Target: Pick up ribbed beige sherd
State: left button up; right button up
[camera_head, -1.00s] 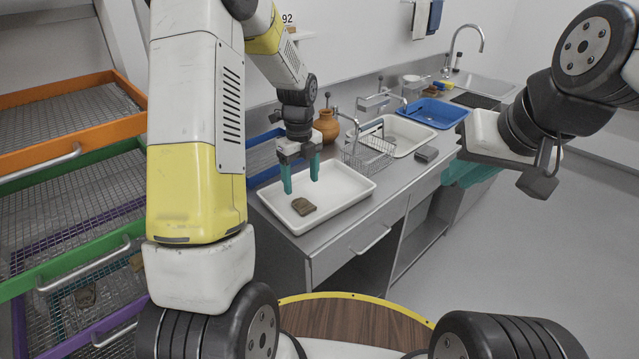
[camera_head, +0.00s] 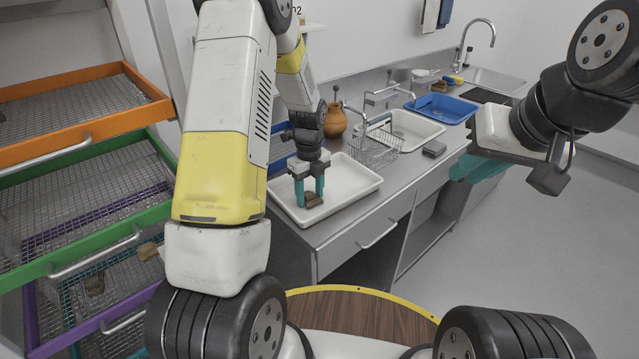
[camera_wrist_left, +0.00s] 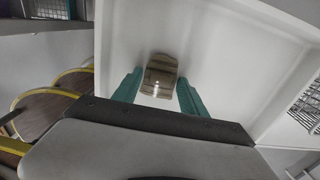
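The ribbed beige sherd (camera_head: 313,200) lies in the white tray (camera_head: 352,186) on the counter. In the left wrist view the sherd (camera_wrist_left: 158,77) shows its ribbed, brownish-beige face, just beyond the fingertips. My left gripper (camera_head: 310,199) is lowered into the tray, its teal fingers pointing down around the near side of the sherd. In the left wrist view the fingers (camera_wrist_left: 160,93) are apart, one to each side of the sherd, with gaps visible. My right gripper (camera_head: 478,168) is away at the right, with its teal fingers seen from the side; its opening is hidden.
An orange-brown jar (camera_head: 335,121) and a wire rack (camera_head: 372,150) stand behind the tray. A blue basin (camera_head: 441,108) is farther back. Mesh drawers with an orange frame (camera_head: 75,150) and green frame fill the left. A round wooden top (camera_head: 365,312) is in front.

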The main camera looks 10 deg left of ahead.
pick_arm(q)
jog(key=c, duration=0.9)
